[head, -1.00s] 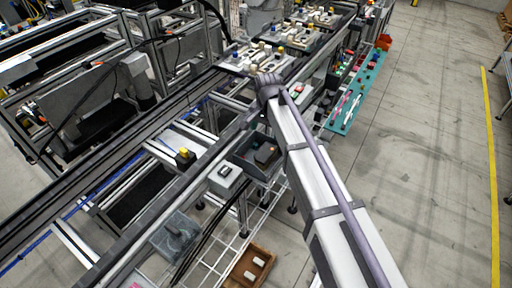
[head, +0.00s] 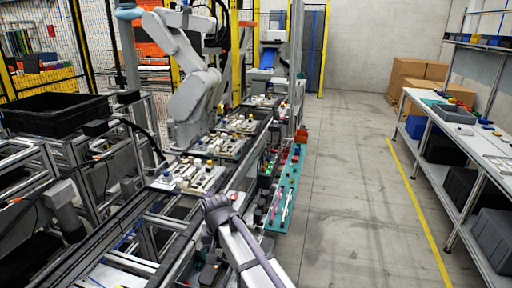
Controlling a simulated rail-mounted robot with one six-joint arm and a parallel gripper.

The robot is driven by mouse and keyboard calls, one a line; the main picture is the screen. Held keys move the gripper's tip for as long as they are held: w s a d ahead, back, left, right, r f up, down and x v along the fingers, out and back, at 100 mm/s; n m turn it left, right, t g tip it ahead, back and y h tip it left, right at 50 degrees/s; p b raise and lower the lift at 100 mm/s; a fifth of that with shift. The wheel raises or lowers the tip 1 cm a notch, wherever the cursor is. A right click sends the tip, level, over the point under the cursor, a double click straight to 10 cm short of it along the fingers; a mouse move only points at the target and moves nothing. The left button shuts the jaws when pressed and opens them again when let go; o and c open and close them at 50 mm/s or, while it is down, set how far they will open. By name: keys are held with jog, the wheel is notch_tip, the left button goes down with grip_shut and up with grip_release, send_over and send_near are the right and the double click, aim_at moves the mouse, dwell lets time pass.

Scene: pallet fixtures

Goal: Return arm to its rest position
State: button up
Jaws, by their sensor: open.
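My arm (head: 247,250) reaches up from the bottom edge of the head view, with a white link and a grey-purple cable along it. Its far joint (head: 217,208) is beside the rail frame, right of the nearest pallet. The part of the arm beyond this joint drops away and is mostly hidden. I cannot make out my gripper or its fingers.
Pallets with small parts (head: 190,175) stand in a row on the conveyor frame. A teal board (head: 283,200) lies to the right of it. Another robot arm (head: 190,80) stands at the back left. A workbench (head: 455,130) is at right. The floor aisle (head: 350,190) is clear.

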jog(key=s+d, duration=0.4)
jog(key=d, duration=0.6)
jog(key=s+d+m, duration=0.1)
jog(key=s+d, duration=0.3)
jog(key=d, duration=0.7)
jog(key=s+d+m, duration=0.1)
jog(key=s+d, duration=0.2)
jog(key=d, duration=0.8)
jog(key=shift+s, duration=0.4)
jog(key=shift+r, duration=0.1)
